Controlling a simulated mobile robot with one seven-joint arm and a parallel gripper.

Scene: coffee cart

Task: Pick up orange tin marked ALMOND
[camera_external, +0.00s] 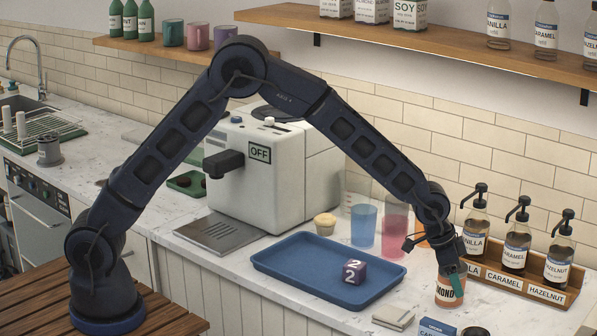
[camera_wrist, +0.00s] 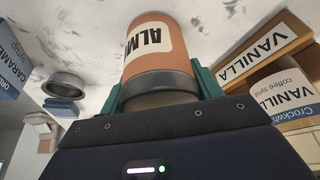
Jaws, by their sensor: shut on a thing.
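The orange tin marked ALMOND (camera_external: 448,292) stands upright on the white counter, near the front right in the external view. My gripper (camera_external: 455,280) reaches down over it from above, and its teal fingers are shut on the tin. In the wrist view the tin (camera_wrist: 158,50) sits between the two teal fingers (camera_wrist: 157,92), one on each side, with its grey end nearest me and part of its label readable. I cannot tell whether the tin's base touches the counter or is just above it.
A wooden rack (camera_external: 500,279) with several syrup bottles stands just right of the tin. A blue tray (camera_external: 290,262) with a purple number cube (camera_external: 365,273) lies to the left. Coloured cups (camera_external: 363,225) stand behind. A blue box (camera_external: 437,328) and a dark round thing (camera_external: 475,331) are in front.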

